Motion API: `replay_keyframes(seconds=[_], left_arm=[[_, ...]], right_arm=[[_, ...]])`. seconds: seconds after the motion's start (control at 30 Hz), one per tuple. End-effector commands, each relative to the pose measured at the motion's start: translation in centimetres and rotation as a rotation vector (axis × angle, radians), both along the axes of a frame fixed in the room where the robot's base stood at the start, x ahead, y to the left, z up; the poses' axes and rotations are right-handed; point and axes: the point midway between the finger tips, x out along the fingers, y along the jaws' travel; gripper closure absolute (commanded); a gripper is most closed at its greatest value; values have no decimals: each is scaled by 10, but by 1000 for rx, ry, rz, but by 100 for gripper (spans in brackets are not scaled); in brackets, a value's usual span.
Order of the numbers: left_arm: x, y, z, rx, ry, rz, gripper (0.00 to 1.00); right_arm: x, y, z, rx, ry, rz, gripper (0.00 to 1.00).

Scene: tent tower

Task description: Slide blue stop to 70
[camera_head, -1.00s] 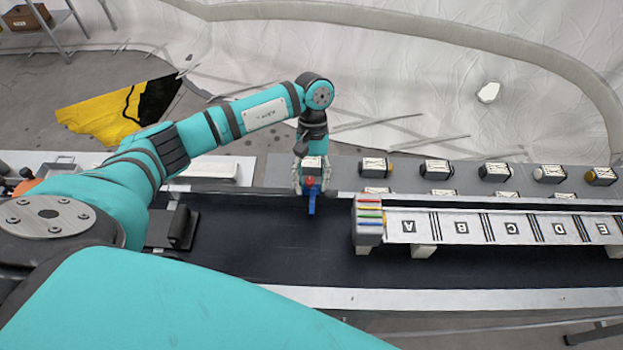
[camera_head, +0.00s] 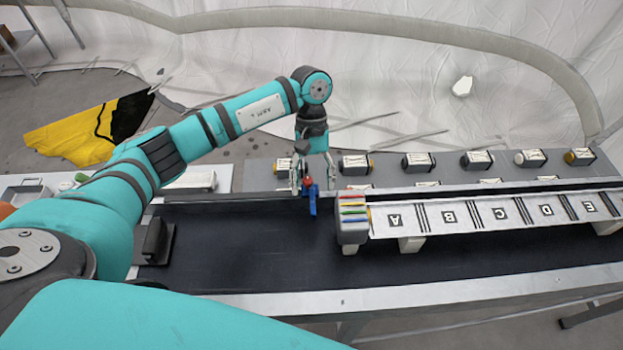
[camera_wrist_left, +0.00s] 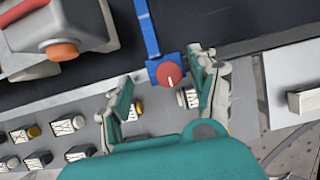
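The blue stop (camera_head: 312,205) hangs on the rail along the belt's far edge, its blue bar reaching over the black belt. It carries a red knob (camera_head: 308,181). In the left wrist view the blue stop (camera_wrist_left: 147,28) and its red knob (camera_wrist_left: 169,75) lie between the fingers of my left gripper (camera_wrist_left: 163,78). In the head view my left gripper (camera_head: 312,175) points down over the stop. No scale number is readable. My right gripper is not in view.
A grey unit with coloured stripes (camera_head: 352,220) stands just right of the stop, with a lettered white strip (camera_head: 470,213) running right from it. Several small labelled boxes (camera_head: 418,162) line the grey shelf behind.

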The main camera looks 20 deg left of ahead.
Motion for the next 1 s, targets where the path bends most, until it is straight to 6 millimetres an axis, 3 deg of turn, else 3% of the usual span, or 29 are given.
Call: replay_keyframes(seconds=[0.27,0.7,1.0], left_arm=[[4,2,9,2,-1,1,38],[34,15,88,2,-1,1,38],[42,19,110,2,1,-1,38]], right_arm=[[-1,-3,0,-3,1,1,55],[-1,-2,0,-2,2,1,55],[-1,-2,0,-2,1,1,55]])
